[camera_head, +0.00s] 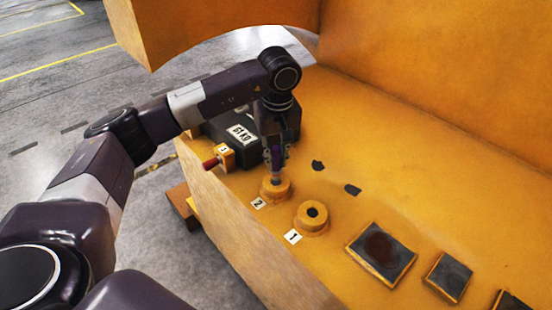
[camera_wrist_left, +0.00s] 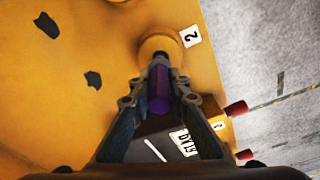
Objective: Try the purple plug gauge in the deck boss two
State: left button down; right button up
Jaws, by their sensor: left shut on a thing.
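The purple plug gauge (camera_wrist_left: 158,92) is between the fingers of my left gripper (camera_head: 275,157), which is shut on it. The gauge points down at deck boss two (camera_head: 277,190), a round yellow boss beside a white tag marked 2. The gauge's grey lower end meets the top of the boss in the head view (camera_head: 276,179); I cannot tell how deep it sits, as the bore is hidden. In the left wrist view the boss (camera_wrist_left: 160,46) lies straight beyond the gauge between the fingertips (camera_wrist_left: 157,80). My right gripper is not in view.
Boss one (camera_head: 312,213), with an open dark hole, stands nearby beside tag 1. A black block (camera_head: 287,121) with a white label stands close behind my gripper. A red-ended piece (camera_head: 210,163) sticks out at the deck's edge. Dark square pads (camera_head: 381,252) lie at right.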

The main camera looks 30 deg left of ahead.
aim_at(276, 170)
pick_arm(q)
jog(key=shift+f, duration=0.15)
jog(key=shift+f+b, duration=1.85)
jog(key=shift+f, duration=0.35)
jog(key=shift+r, duration=0.1)
jog(key=shift+r, duration=0.15)
dwell(0.7)
jog(key=shift+r+p, duration=1.8)
jog(key=shift+r, duration=1.25)
